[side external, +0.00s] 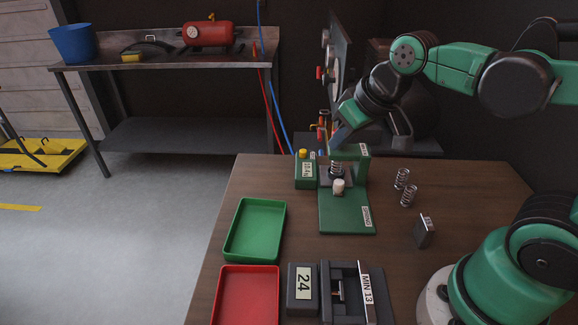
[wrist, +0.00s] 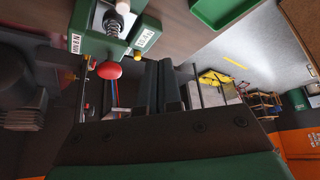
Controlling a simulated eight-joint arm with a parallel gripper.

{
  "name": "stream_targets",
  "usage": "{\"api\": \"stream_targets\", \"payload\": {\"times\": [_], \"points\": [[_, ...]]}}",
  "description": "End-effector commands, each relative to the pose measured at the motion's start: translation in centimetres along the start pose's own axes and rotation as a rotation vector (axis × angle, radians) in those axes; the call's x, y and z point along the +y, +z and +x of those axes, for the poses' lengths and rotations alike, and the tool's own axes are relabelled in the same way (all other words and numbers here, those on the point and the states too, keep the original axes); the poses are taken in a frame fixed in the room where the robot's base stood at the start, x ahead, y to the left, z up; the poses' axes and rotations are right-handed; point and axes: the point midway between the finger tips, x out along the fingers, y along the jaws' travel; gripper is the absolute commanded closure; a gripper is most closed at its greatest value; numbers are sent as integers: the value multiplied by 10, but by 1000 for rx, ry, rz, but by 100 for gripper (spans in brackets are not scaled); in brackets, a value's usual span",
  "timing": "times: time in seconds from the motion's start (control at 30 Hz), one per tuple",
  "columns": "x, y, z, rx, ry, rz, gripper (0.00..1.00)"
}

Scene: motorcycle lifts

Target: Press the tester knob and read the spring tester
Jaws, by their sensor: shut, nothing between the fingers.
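The green spring tester (side external: 345,212) stands on the brown table, with a coil spring (side external: 336,169) upright on it and a white cylinder in front. My gripper (side external: 338,139) is shut and empty, just above and behind the spring, covering part of the tester's top. In the wrist view, the shut fingers (wrist: 160,64) are apart from a rounded red knob (wrist: 108,70). The spring (wrist: 112,25) and a labelled green box show above them.
Two loose springs (side external: 405,187) and a grey block (side external: 424,232) stand right of the tester. A green tray (side external: 231,251) and red tray (side external: 222,309) are at the left. A "24" display (side external: 302,290) and a fixture labelled "MIN 13" (side external: 366,290) are in front.

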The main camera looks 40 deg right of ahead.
Motion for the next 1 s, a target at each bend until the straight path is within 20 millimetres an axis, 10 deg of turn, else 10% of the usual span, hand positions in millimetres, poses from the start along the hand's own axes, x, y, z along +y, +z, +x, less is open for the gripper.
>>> {"api": "stream_targets", "payload": {"times": [1.0], "points": [[-13,19,6,107,-26,-37,100]]}}
